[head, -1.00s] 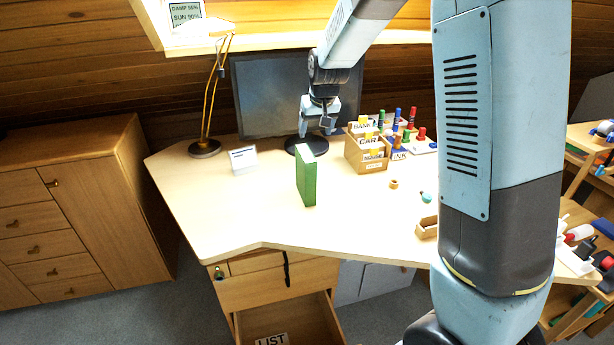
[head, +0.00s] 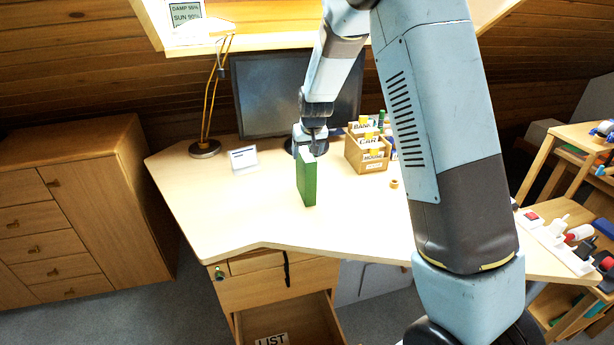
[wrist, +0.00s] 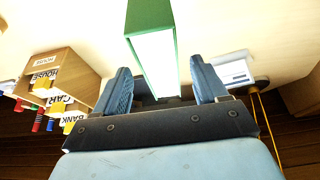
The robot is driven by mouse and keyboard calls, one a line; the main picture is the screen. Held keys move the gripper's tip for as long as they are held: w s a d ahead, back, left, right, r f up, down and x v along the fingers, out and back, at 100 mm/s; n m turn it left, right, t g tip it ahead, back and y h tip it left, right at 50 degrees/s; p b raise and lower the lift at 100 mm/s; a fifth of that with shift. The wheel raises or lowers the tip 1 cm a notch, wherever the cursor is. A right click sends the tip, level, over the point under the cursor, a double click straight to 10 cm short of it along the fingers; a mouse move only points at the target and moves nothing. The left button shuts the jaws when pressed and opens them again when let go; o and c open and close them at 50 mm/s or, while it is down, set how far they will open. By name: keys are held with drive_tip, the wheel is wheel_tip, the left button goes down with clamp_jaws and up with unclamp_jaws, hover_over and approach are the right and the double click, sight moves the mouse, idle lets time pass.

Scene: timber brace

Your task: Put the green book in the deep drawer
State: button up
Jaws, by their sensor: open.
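The green book (head: 308,183) stands upright on the desk, its pale page edge facing up. My gripper (head: 310,146) is above and just behind the top of the book in the head view. In the wrist view, my gripper (wrist: 165,84) is open, and the book (wrist: 153,45) lies in line with the gap between its two blue fingers, its near end close to the fingertips. I cannot tell whether they touch. The deep drawer (head: 327,318) is pulled open below the desk, with a LIST label inside; its lower part is cut off by the picture edge.
A card box (head: 367,153) with labelled dividers stands right of the book. A monitor (head: 268,95), a lamp (head: 205,148) and a small white card (head: 244,159) are at the back. The desk's front left (head: 230,215) is clear. A wooden cabinet (head: 75,200) stands at left.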

drive_tip(key=x, duration=0.4)
drive_tip(key=shift+w+a+f, duration=0.1)
drive_tip(key=shift+w, duration=0.1)
drive_tip(key=shift+w+f, duration=0.15)
drive_tip(key=shift+f, duration=0.2)
drive_tip(key=shift+f, duration=0.25)
idle(0.4)
clamp_jaws()
idle(0.5)
